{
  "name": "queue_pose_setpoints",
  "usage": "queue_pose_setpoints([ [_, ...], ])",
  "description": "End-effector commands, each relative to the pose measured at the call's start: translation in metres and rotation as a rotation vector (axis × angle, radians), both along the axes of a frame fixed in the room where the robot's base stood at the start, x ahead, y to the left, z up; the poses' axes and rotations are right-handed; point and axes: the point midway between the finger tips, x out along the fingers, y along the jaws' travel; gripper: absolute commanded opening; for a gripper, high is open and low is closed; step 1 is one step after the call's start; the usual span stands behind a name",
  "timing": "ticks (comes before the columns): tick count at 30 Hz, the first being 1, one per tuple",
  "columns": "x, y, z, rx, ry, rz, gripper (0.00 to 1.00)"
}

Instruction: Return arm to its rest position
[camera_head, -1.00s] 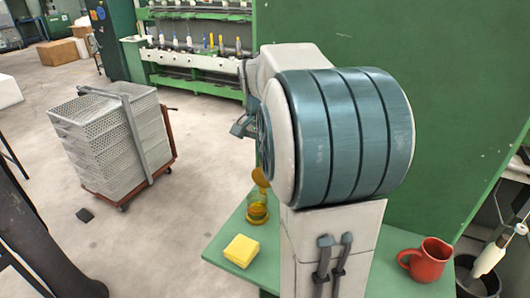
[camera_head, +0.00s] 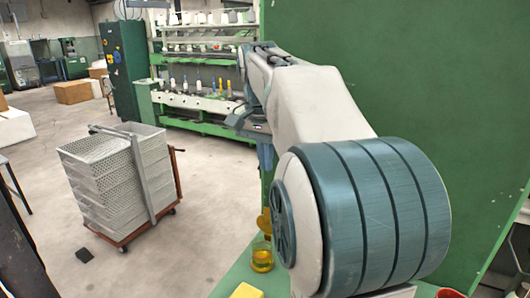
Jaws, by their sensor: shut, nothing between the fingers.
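My arm fills the middle and right of the head view, with a large ribbed blue-grey joint in front and a white link reaching up and back. My gripper (camera_head: 237,121) is the small dark part at the far end of the arm, in front of the green machine. It looks shut and empty, held in the air clear of the table; its fingertips are small and hard to make out.
A glass jar with yellow liquid (camera_head: 262,257) stands on the green table (camera_head: 232,281), beside my large joint. A yellow block (camera_head: 246,291) and a red mug (camera_head: 451,293) show at the bottom edge. Grey crates on a cart (camera_head: 120,180) stand left. A green panel (camera_head: 420,80) rises at right.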

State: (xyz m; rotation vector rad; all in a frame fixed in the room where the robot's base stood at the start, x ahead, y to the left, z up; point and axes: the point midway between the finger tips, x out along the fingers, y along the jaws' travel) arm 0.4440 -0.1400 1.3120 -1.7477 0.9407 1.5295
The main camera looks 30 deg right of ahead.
Motion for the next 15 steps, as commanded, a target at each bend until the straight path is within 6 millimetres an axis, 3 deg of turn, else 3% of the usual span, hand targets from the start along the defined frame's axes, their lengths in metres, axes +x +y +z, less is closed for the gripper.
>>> queue_pose_setpoints([
  [6, -0.001, 0.002, 0.019, 0.0, 0.0, 0.001, 0.0],
  [15, -0.006, 0.009, 0.016, 0.001, -0.004, 0.038, 0.0],
])
